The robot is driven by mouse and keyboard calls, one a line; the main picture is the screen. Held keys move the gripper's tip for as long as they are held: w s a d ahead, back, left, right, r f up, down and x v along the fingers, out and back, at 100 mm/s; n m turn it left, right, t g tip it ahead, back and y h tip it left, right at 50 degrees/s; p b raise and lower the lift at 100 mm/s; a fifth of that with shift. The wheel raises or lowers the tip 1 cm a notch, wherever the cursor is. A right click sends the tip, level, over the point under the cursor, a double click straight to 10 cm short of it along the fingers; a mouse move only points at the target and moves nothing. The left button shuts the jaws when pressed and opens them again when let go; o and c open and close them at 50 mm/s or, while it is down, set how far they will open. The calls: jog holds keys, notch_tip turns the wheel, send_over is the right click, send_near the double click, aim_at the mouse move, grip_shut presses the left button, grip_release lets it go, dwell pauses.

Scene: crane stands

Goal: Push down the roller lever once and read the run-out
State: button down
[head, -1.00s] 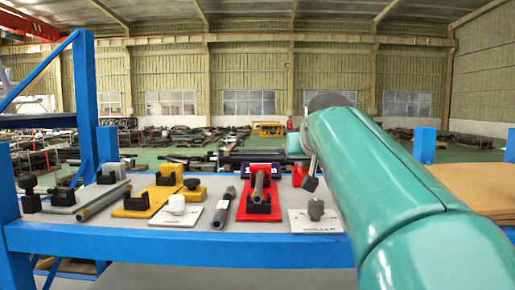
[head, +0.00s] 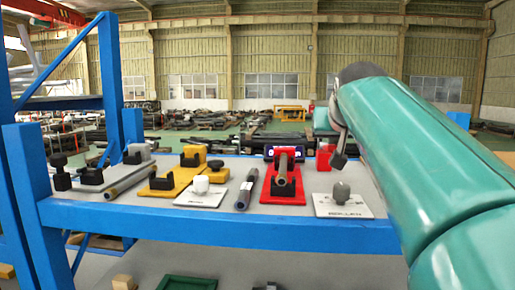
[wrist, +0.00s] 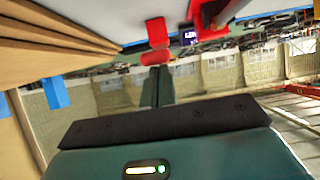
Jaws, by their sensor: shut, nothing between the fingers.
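A red block (head: 324,158) is behind the plate, beside my gripper. A blue post (head: 32,175) rises at left.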

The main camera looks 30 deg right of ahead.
jog(key=s+a, duration=0.2)
jog(key=s+a+r, duration=0.1)
jog(key=s, duration=0.2)
jog(key=s+a+r, duration=0.1)
jog(key=s+a, duration=0.1)
jog(key=s, duration=0.1)
jog(key=shift+s+a, duration=0.15)
jog(key=shift+a, duration=0.15)
jog(key=shift+s, duration=0.1)
dwell(0.6)
